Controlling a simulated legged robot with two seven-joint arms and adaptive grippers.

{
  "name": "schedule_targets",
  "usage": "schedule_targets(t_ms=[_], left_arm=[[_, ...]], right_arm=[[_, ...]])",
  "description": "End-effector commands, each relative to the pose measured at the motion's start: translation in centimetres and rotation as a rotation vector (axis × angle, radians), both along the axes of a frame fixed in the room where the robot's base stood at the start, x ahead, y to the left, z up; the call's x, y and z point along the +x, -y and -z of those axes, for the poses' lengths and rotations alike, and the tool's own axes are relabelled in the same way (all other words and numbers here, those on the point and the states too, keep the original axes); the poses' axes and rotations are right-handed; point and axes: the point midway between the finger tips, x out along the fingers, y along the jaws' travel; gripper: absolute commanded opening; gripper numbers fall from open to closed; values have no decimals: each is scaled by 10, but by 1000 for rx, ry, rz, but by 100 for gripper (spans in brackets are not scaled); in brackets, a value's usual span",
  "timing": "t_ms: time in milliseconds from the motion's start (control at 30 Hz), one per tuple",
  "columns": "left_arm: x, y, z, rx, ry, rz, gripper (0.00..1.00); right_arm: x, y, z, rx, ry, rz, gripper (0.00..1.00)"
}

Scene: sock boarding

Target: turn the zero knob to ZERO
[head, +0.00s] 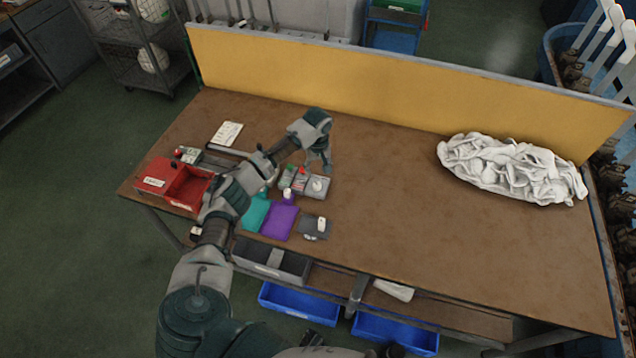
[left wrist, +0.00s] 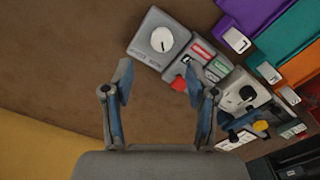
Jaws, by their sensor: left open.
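The zero knob (left wrist: 161,39) is a round white dial with a short dark mark, on top of a small grey box (left wrist: 141,46). The lettering on the box is too small to read. In the head view the knob (head: 318,185) is a pale spot on the table, just below my left gripper (head: 319,169). My left gripper is open and empty, fingers pointing down. In the left wrist view the knob lies beyond the fingertips of the gripper (left wrist: 160,80), not between them, and no contact shows. My right gripper is not in view.
Beside the knob are red and green labels and a red button (left wrist: 179,84). Purple (head: 279,221) and teal pieces lie in front. A red bin (head: 153,184) stands left, and a heap of white socks (head: 512,170) lies right. The table's middle is clear.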

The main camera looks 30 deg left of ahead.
Motion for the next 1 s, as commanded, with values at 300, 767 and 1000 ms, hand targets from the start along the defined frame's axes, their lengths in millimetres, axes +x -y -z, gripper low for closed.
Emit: schedule_targets(t_ms=[300,767,1000], left_arm=[[-1,-1,64,-1,-1,-1,57],[-1,0,79,1,1,0,57],[-1,-1,79,-1,1,0,2]], right_arm=[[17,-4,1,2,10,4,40],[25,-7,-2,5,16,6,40],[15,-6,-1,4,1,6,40]])
